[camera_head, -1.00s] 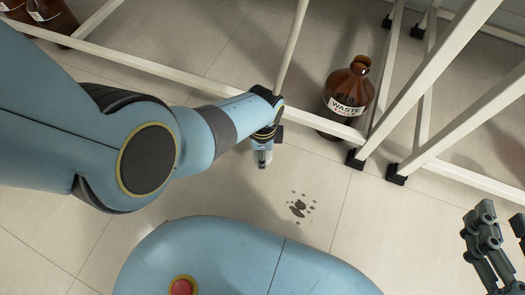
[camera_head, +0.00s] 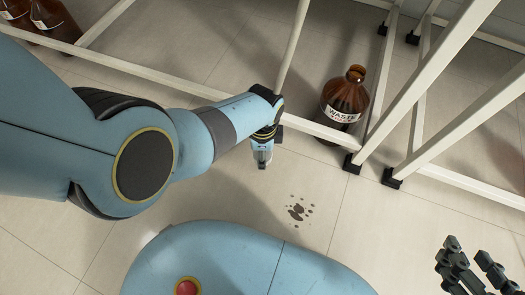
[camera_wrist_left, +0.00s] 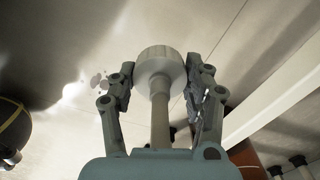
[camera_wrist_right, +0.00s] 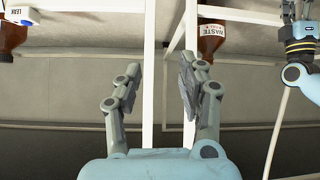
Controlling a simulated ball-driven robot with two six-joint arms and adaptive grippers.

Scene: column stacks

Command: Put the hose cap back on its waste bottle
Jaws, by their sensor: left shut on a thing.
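The brown waste bottle (camera_head: 345,100) with a white WASTE label stands on the floor by the white frame, with no cap on its neck. It also shows at the top of the right wrist view (camera_wrist_right: 211,42). My left gripper (camera_head: 262,160) is to the left of and nearer than the bottle, apart from it. In the left wrist view its fingers (camera_wrist_left: 165,85) are shut on the pale round hose cap (camera_wrist_left: 160,62), with the hose (camera_wrist_left: 160,120) running from it. The cap is too small to make out in the head view. My right gripper (camera_wrist_right: 155,85) is open and empty, at lower right in the head view (camera_head: 470,268).
White frame bars (camera_head: 425,90) rise beside and in front of the bottle. More brown bottles (camera_head: 50,20) stand at the far left. A dark spill (camera_head: 299,208) marks the otherwise clear floor in front of the frame.

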